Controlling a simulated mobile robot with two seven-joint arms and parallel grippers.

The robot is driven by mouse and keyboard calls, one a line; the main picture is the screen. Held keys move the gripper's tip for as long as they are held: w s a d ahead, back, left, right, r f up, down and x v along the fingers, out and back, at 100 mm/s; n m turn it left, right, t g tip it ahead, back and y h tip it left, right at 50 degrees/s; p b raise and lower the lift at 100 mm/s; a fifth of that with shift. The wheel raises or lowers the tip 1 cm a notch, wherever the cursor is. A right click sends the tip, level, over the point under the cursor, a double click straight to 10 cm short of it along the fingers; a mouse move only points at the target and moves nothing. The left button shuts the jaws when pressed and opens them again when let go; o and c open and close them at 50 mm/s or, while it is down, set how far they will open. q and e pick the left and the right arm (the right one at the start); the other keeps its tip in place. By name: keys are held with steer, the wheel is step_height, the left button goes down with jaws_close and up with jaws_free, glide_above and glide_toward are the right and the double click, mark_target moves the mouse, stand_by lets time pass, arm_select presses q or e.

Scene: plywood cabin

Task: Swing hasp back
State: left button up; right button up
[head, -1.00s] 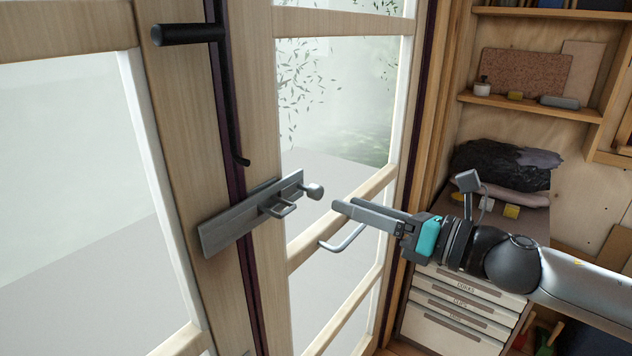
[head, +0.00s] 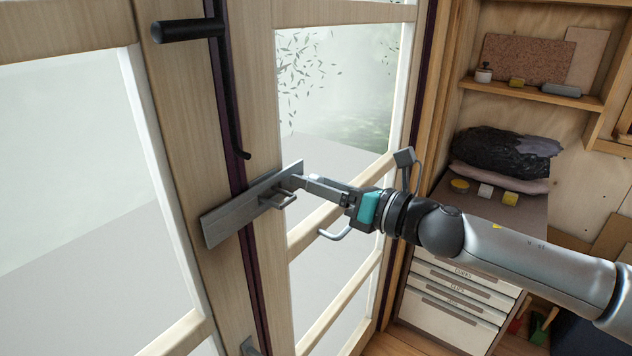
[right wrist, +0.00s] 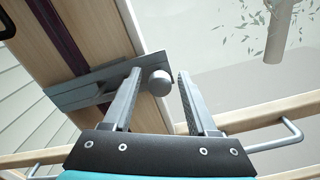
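The hasp is a flat grey metal bar (head: 238,218) lying across the seam between the two wooden door frames, with a staple loop (head: 284,201) standing through it. It also shows in the right wrist view (right wrist: 85,83). A round knob (right wrist: 159,82) sits at its right end. My right gripper (right wrist: 157,75) has its fingers open on either side of the knob, with gaps visible. In the head view the right gripper (head: 302,182) hides most of the knob. My left gripper is not in view.
A black handle (head: 188,30) sticks out above the hasp. A grey pull handle (head: 338,232) is on the right door's rail, below my right gripper. A drawer cabinet (head: 455,305) and a shelf (head: 535,95) stand to the right.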

jaws_close()
stand_by(1.2)
